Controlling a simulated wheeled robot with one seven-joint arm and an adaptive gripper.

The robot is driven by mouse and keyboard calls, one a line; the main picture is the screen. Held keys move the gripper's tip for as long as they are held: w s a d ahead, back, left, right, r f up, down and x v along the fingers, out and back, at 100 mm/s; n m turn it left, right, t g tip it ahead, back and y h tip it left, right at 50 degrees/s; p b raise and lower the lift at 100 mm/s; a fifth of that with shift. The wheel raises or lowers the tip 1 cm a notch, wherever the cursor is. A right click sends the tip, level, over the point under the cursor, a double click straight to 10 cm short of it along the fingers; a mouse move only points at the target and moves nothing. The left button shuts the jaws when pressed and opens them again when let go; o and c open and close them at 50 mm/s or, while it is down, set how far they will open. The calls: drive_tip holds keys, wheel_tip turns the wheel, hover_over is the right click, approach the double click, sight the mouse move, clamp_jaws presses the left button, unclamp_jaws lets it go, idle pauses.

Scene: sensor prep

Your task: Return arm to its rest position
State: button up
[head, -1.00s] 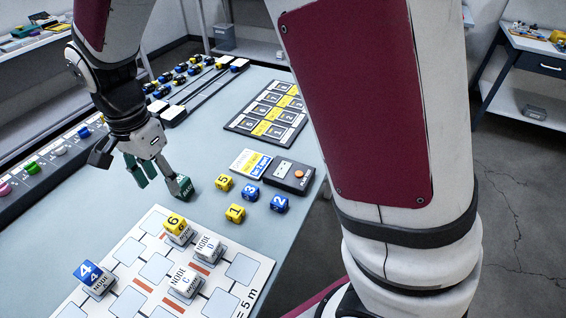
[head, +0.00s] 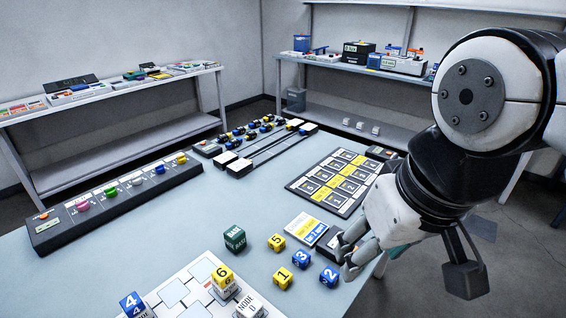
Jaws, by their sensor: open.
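My gripper (head: 352,256) is at the right of the head view, over or beside the table's right edge. It is open, and no object shows between its fingers. It partly hides the dark box (head: 325,241) beside the yellow, white and blue card (head: 306,228). My arm folds in from the right edge of the view. The green cube (head: 235,238) stands on the table by the top corner of the white node board (head: 172,293), apart from my gripper.
Yellow cubes (head: 283,278) and blue cubes (head: 328,277) lie left of and below my gripper. A numbered dark panel (head: 338,183) lies behind it. A long strip with coloured knobs (head: 115,203) is at the left. The middle of the table (head: 190,225) is clear.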

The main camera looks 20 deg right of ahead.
drive_tip(key=shift+s+d+f, duration=0.1)
drive_tip(key=shift+s, duration=0.2)
